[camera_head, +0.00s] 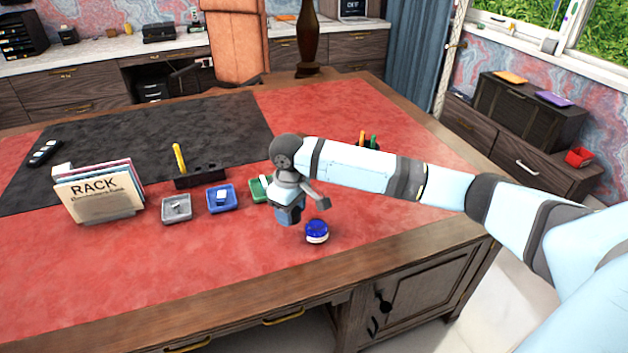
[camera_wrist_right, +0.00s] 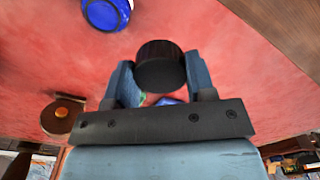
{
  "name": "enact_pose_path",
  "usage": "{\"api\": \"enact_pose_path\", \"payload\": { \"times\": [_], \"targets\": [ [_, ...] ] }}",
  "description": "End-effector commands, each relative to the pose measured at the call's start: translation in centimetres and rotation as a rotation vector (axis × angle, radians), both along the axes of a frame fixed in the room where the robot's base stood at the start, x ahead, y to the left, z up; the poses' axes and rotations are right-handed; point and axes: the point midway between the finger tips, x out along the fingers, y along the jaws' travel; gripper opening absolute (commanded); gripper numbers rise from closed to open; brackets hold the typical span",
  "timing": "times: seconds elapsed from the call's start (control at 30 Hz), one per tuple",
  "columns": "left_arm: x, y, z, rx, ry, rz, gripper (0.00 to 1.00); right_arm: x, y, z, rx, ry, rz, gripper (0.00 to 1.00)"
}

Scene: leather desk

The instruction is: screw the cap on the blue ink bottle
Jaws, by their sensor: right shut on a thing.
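The blue ink bottle (camera_head: 317,232) stands on the red desk top, blue with a pale band low on its side. It also shows at the top edge of the right wrist view (camera_wrist_right: 106,13), partly cut off. My right gripper (camera_head: 291,216) is above the desk, just left of the bottle and apart from it. In the wrist view the right gripper (camera_wrist_right: 161,78) is shut on a round black cap (camera_wrist_right: 160,66) with ridged sides. In the head view I cannot clearly make out the cap. My left gripper is not in view.
A grey tray (camera_head: 177,217), a blue tray (camera_head: 233,207) and a partly hidden green tray (camera_head: 257,196) lie left of my right gripper. A dark pen holder (camera_head: 211,178) and a file rack (camera_head: 127,208) stand farther left. The red desk top in front is clear.

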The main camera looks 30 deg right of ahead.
Motion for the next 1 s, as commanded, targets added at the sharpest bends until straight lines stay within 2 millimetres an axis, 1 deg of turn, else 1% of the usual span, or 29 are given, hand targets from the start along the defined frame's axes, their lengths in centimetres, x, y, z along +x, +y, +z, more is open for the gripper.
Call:
{"api": "enact_pose_path", "payload": {
  "times": [0.03, 0.1, 0.2, 0.33, 0.47, 0.67, 1.0],
  "targets": [
    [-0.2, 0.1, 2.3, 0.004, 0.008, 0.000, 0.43, 0.0, -1.4, 1.6, -0.003, 0.004, 0.073, 0.28],
    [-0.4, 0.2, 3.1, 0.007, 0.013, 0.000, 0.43, 0.0, -3.0, 1.6, -0.004, 0.001, 0.192, 0.28],
    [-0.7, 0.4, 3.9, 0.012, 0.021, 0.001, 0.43, -0.1, -5.0, 1.4, -0.006, -0.004, 0.337, 0.28],
    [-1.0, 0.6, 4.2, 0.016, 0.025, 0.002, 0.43, -0.2, -6.7, 1.0, -0.010, -0.007, 0.463, 0.28],
    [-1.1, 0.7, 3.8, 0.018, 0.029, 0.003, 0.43, -0.3, -7.3, 0.4, -0.012, -0.009, 0.515, 0.28],
    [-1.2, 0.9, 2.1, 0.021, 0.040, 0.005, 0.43, -0.2, -7.4, -0.7, -0.013, -0.011, 0.521, 0.28],
    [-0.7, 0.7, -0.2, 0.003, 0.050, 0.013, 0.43, -0.3, -7.4, -3.5, -0.014, -0.012, 0.520, 0.28]
  ]
}}
